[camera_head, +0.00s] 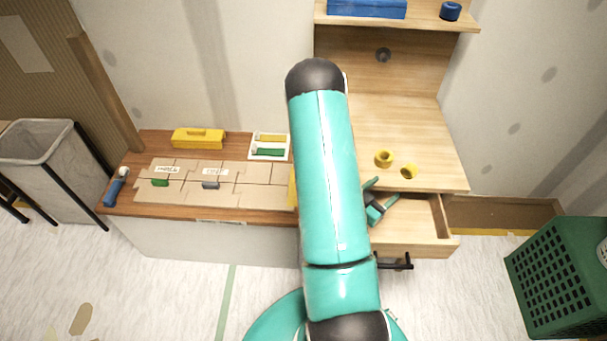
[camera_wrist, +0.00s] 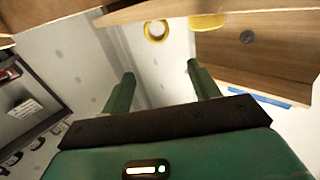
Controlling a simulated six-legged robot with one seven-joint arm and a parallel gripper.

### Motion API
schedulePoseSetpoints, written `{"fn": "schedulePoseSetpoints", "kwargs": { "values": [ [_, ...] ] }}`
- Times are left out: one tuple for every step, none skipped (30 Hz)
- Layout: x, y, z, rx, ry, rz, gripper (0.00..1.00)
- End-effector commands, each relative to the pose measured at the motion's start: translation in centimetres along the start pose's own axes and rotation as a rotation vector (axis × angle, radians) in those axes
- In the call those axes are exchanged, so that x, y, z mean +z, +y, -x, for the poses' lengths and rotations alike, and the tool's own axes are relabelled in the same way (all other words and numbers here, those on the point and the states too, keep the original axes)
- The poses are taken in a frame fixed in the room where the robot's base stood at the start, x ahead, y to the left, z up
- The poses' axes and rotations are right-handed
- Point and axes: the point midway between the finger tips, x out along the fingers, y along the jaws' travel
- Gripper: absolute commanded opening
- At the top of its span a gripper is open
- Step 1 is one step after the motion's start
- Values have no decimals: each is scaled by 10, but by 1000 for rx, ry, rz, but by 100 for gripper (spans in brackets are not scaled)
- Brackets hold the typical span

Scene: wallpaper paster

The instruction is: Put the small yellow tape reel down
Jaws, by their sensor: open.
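Two yellow tape reels are on the pale wooden worktop (camera_head: 440,150) in the head view. One reel (camera_head: 377,160) is left and farther back; the other reel (camera_head: 409,172) is near the front edge. I cannot tell for sure which is the small one. My gripper (camera_head: 383,191) is open and empty, just in front of the reels and over the open drawer (camera_head: 425,238). In the wrist view my gripper (camera_wrist: 160,71) has its fingers apart with nothing between them. A yellow ring (camera_wrist: 146,31) and another yellow piece (camera_wrist: 208,22) show beyond the fingertips, apart from them.
On the left bench stand a yellow toolbox (camera_head: 197,140), a white tray (camera_head: 284,148) and brown panels (camera_head: 185,192). A blue-handled tool (camera_head: 113,192) lies at the bench's left end. A shelf (camera_head: 420,20) hangs above. A green crate (camera_head: 555,275) stands right.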

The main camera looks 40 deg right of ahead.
Motion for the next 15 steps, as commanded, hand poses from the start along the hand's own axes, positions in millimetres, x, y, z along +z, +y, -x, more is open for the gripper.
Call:
{"fn": "schedulePoseSetpoints", "kwargs": {
  "values": [
    [0, 0, 0, -1, -1, -1, 61],
    [0, -1, 0, -2, -3, -3, 61],
    [-1, -4, 0, -5, -9, -8, 61],
    [-2, -7, 0, -10, -17, -15, 61],
    [-3, -11, 0, -16, -29, -24, 61],
    [-4, -19, 0, -29, -50, -38, 61],
    [-6, -26, 0, -41, -69, -52, 61],
    [-8, -34, 1, -55, -93, -65, 61],
    [-11, -47, 3, -78, -130, -85, 61],
    [-14, -58, 5, -99, -160, -101, 61],
    [-17, -70, 8, -124, -193, -117, 61],
    [-22, -87, 13, -160, -241, -138, 61],
    [-27, -101, 18, -190, -279, -151, 61],
    [-32, -114, 24, -223, -316, -162, 61],
    [-39, -131, 33, -268, -365, -172, 61]
  ]
}}
